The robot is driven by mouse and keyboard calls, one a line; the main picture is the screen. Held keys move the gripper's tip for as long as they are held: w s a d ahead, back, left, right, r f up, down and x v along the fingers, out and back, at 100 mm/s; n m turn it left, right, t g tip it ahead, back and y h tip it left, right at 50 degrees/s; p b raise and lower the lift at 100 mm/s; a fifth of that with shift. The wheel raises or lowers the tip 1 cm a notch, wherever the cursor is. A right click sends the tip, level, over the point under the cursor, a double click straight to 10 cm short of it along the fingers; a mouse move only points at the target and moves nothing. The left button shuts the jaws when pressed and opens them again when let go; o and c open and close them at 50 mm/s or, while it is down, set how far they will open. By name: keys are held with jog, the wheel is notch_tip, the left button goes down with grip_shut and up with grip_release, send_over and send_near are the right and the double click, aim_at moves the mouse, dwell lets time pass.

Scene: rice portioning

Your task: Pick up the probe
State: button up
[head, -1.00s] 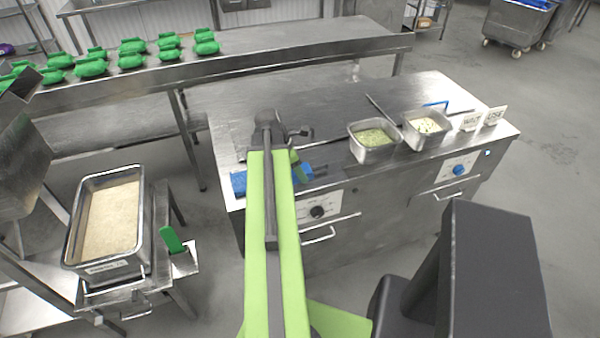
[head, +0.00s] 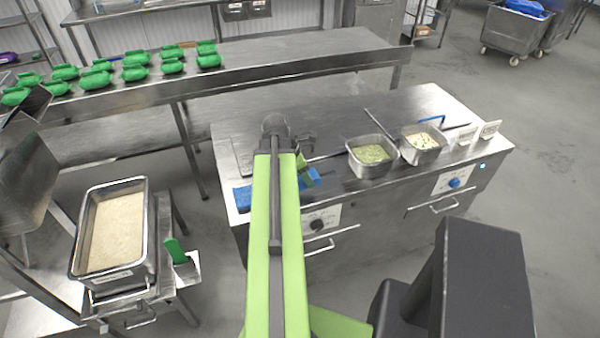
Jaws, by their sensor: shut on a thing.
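My gripper (head: 306,139) is at the far end of my lime-green arm, over the left part of the steel counter (head: 340,115). My arm hides much of it, and its fingertips are not clear. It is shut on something. A thin grey rod (head: 326,156) shows just right of the gripper and looks like the probe. The contact between rod and fingers is hidden. A blue item (head: 242,199) lies at the counter's front left edge, partly behind my arm, with more blue showing on the arm's right.
Two steel food tins (head: 371,172) (head: 436,157) stand right on the counter, near small white cards (head: 489,130). A rice bin (head: 78,235) and a green-handled tool (head: 175,251) stand left. Green packs (head: 135,73) line the back table. Open floor lies right.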

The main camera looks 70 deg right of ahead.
jog(key=s+r+p, duration=0.9)
jog(key=r+p, duration=0.1)
jog(key=r, duration=0.1)
jog(key=shift+s+d+r, duration=0.15)
jog(key=shift+d+r, duration=0.05)
jog(key=shift+r, duration=0.05)
